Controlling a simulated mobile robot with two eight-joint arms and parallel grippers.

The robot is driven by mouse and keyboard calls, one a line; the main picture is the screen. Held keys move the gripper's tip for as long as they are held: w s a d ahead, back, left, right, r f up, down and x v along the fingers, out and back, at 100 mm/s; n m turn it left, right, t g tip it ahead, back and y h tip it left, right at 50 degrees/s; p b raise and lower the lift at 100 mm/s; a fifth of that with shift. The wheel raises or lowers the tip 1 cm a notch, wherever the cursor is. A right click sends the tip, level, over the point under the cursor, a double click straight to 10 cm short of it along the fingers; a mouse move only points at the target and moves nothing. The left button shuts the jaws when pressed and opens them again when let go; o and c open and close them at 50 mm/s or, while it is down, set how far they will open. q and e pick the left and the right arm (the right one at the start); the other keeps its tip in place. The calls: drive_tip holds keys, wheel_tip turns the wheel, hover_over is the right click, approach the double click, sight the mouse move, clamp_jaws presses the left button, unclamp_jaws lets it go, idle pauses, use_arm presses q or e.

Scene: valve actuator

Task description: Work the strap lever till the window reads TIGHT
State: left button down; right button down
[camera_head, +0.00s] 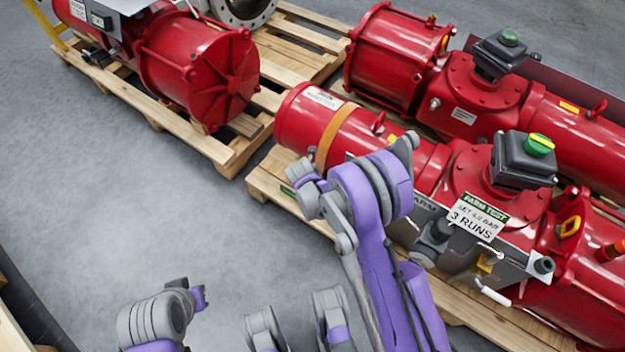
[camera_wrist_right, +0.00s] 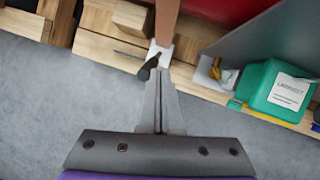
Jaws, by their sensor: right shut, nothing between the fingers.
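A brown strap (camera_head: 333,135) runs around the end of a red cylinder (camera_head: 310,120). In the right wrist view the strap (camera_wrist_right: 166,22) comes down to a small pale buckle (camera_wrist_right: 160,50) with a dark lever (camera_wrist_right: 150,65) angled down to the left. My right gripper (camera_wrist_right: 158,82) is shut and empty. Its fingertips point at the buckle and lie just below the lever in that view; I cannot tell whether they touch. No window reading is legible. In the head view my right arm reaches toward the cylinder, its fingers not discernible. My left gripper does not show.
The cylinder belongs to a red actuator on a wooden pallet (camera_head: 262,185). A grey panel with a test sign (camera_head: 478,216) fronts it. Another red actuator (camera_head: 205,70) stands at upper left. Floor at left is clear.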

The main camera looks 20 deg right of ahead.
drive_tip(key=shift+v, duration=1.5)
drive_tip(key=shift+s+a, duration=0.15)
